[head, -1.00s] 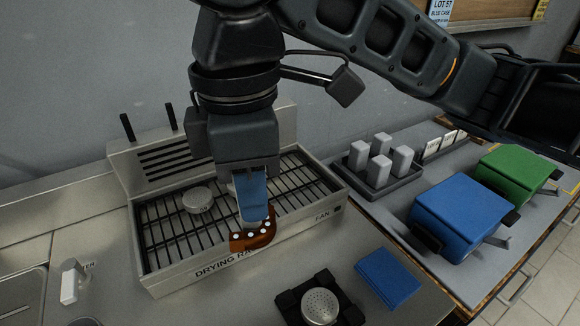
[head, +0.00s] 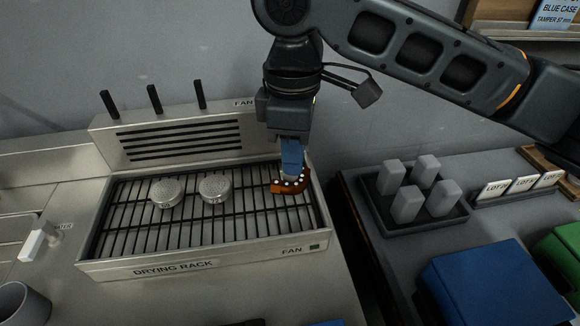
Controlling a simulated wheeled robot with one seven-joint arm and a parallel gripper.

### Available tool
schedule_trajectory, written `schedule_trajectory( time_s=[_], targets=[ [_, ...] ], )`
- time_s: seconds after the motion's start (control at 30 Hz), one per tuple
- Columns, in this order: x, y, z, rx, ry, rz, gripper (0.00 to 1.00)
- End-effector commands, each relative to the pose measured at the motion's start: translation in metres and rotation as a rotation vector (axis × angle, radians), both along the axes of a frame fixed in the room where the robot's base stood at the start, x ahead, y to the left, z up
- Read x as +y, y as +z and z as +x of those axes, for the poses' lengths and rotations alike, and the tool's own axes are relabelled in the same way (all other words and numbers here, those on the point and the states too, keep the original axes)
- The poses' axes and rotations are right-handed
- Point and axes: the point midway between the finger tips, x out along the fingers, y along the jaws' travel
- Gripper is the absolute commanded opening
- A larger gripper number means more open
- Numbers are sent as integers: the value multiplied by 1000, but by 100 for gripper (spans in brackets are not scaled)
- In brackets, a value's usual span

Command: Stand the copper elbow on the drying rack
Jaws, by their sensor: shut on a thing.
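The copper elbow (head: 291,187) is a curved orange-brown piece with several white dots. It is at the right end of the drying rack (head: 170,264), a metal tray with dark bars and a slotted back panel. My gripper (head: 291,172) points down with blue fingers and is shut on the elbow from above. The elbow appears over the bars near the rack's right wall. I cannot tell whether it touches the bars. The fingers hide part of it.
Two round perforated discs, one on the left (head: 167,193) and one nearer the middle (head: 214,188), lie on the rack. A dark tray (head: 442,222) with several grey blocks stands to the right. A blue case (head: 495,285) is at the front right. The rack's front bars are clear.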

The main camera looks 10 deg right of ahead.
Motion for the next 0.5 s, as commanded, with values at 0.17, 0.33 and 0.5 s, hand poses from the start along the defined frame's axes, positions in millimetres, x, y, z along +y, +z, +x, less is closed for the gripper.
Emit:
schedule_trajectory(
  time_s=[0.17,0.33,0.5],
  targets=[
    [3,-8,8,0,0,-1,0],
    [3,-31,7,1,0,-1,0],
    [3,-45,7,1,-1,0,0]
  ],
)
